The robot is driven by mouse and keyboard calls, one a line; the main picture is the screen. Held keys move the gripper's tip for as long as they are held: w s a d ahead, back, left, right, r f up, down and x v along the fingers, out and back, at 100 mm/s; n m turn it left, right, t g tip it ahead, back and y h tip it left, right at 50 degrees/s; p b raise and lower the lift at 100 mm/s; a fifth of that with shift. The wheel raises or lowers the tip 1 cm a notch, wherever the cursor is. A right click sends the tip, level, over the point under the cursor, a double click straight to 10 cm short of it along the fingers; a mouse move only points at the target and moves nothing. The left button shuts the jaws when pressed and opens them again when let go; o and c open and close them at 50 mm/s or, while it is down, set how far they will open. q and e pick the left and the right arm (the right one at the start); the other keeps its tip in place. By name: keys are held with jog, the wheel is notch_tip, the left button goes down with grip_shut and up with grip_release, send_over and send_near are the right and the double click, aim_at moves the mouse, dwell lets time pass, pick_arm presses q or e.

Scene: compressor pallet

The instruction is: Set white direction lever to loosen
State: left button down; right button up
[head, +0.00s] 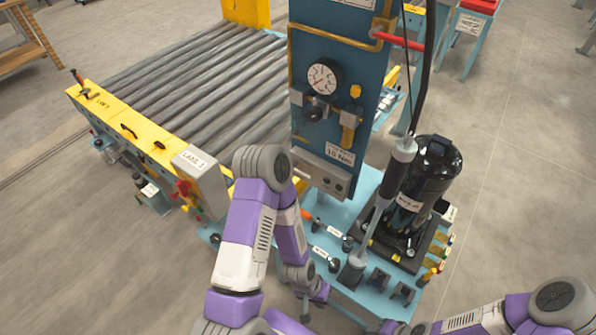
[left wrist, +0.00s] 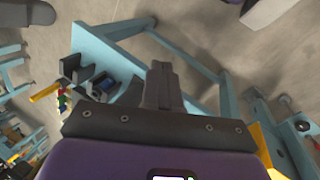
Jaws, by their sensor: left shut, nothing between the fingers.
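I cannot pick out the white direction lever for certain in either view. A long grey hand tool (head: 378,212) with a pale upper part hangs tilted on a black cable over the blue bench; any small lever on it is too small to tell. My left gripper (head: 305,312) points down by the bench's front left edge, below the teal panel and apart from the tool. In the left wrist view, its fingers (left wrist: 162,72) are together and empty, with blue frame bars and floor beyond. My right arm enters at the lower right; its fingers are not visible.
The teal panel (head: 310,140) carries a gauge (head: 322,77) and a 10 Nm label. A black compressor (head: 430,175) stands on the bench behind the tool. A roller conveyor (head: 200,90) with a yellow side box (head: 135,130) fills the left. Open floor lies right.

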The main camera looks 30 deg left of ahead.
pick_arm(q)
jog(key=w+a+r+m+t+y+p, duration=0.1)
jog(key=w+a+r+t+p, duration=0.15)
jog(key=w+a+r, duration=0.45)
jog(key=w+a+r+t+p, duration=0.1)
jog(key=w+a+r+t, duration=0.4)
jog(key=w, duration=0.4)
jog(key=w+a+r+m+t+y, duration=0.1)
jog(key=w+a+r, duration=0.1)
jog(key=a+r, duration=0.3)
jog(key=w+a+r+m+t+y+p, duration=0.1)
jog(key=w+a+r+t, duration=0.1)
jog(key=a+r, duration=0.4)
jog(key=shift+w+a+r+m, duration=0.15)
jog(key=shift+w+a+m, duration=0.2)
jog(key=shift+a, duration=0.8)
jog(key=shift+w, duration=0.1)
jog(key=s+a+f+b+x, duration=0.1)
jog(key=f+b+x, duration=0.1)
jog(key=x, duration=1)
jog(key=shift+d+f, duration=0.3)
jog(key=shift+f, duration=0.1)
